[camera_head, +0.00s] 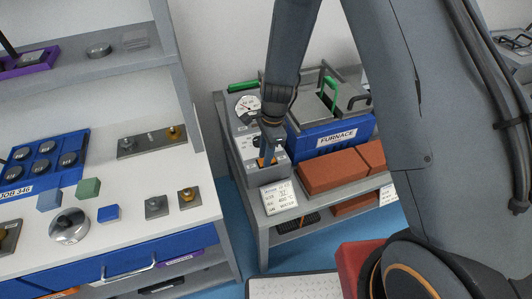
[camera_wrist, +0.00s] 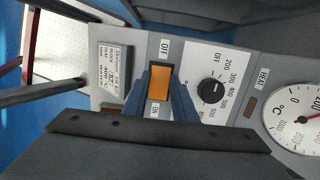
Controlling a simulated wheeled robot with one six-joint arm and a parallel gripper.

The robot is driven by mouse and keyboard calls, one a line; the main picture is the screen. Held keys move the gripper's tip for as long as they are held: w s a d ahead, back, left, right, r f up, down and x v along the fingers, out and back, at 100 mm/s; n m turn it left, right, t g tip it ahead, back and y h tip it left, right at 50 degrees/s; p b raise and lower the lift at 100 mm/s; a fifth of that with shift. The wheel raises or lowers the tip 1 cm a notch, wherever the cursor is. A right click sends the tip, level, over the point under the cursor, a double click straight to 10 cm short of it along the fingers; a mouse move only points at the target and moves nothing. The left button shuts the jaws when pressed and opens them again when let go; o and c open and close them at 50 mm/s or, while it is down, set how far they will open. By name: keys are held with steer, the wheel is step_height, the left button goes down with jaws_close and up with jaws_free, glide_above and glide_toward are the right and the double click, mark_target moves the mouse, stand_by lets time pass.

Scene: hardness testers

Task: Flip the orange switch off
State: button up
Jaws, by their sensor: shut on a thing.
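The orange switch (camera_wrist: 159,84) sits on the grey control panel between an OFF label (camera_wrist: 165,47) and an ON label (camera_wrist: 154,109). I cannot tell which way it is tipped. My gripper (camera_wrist: 160,88) is shut on the switch, with one blue finger on each side of it in the wrist view. In the head view my gripper (camera_head: 266,158) points down at the front of the control box (camera_head: 275,176), and a bit of the orange switch (camera_head: 262,163) shows beside the fingers.
A black dial (camera_wrist: 210,92) and a round gauge (camera_wrist: 302,117) are on the same panel. The blue furnace (camera_head: 330,138) and red-brown bricks (camera_head: 333,172) stand to the right on the bench. A white worktable (camera_head: 150,205) with blocks stands left.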

steer(key=o, duration=1)
steer(key=shift+o, duration=0.2)
steer(key=r, duration=0.4)
steer(key=d+r+b, duration=0.1)
steer(key=r, duration=0.1)
steer(key=shift+w+r, duration=0.15)
steer(key=shift+r, duration=0.7)
